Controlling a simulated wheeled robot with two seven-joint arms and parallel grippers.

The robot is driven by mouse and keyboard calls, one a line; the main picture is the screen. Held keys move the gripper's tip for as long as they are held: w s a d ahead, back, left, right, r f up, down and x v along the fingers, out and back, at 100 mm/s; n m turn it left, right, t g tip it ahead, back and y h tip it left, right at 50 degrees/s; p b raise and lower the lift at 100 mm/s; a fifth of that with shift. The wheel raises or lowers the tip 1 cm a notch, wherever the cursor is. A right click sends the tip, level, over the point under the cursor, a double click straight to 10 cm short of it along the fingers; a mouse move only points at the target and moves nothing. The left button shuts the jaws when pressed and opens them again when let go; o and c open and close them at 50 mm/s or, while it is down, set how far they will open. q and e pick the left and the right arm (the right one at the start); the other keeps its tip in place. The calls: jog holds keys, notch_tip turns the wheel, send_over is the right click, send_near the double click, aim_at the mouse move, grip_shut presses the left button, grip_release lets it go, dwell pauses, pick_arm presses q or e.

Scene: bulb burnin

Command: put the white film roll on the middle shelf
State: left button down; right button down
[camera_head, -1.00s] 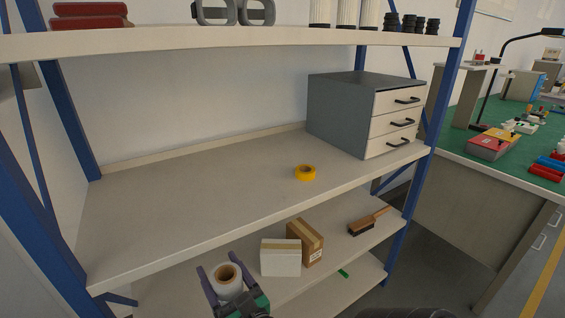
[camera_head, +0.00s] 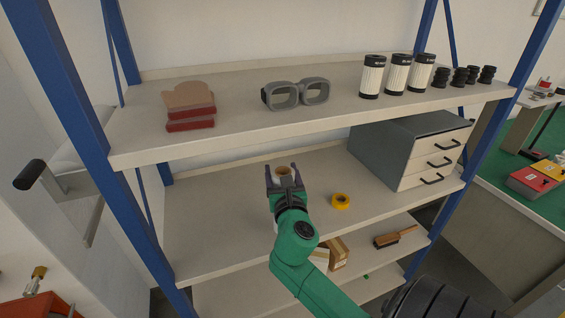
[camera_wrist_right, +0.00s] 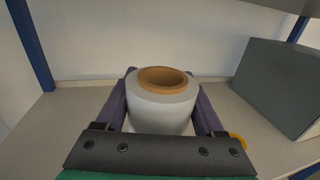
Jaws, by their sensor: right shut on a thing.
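The white film roll (camera_wrist_right: 160,105) has a brown cardboard core and stands upright between the fingers of my right gripper (camera_wrist_right: 160,110) in the right wrist view. In the head view the right gripper (camera_head: 284,178) is shut on the film roll (camera_head: 285,173), which is mostly hidden by the gripper. They are over the middle shelf (camera_head: 215,220), left of the yellow tape. Whether the roll touches the shelf cannot be told. My left gripper is not in view.
On the middle shelf are a yellow tape roll (camera_head: 340,201) and a grey drawer cabinet (camera_head: 410,150). The upper shelf (camera_head: 240,125) above holds goggles (camera_head: 295,93), filters and red-brown items. A brush (camera_head: 395,237) and boxes lie on the shelf below. The middle shelf's left part is clear.

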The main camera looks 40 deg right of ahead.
jog(key=w+d+f, duration=0.3)
jog(key=w, duration=0.1)
jog(key=shift+w+f+b, duration=0.3)
jog(key=shift+w, duration=0.05)
grip_release()
jog(key=b+v, duration=0.2)
jog(key=v, duration=1)
jog(key=shift+r, duration=0.15)
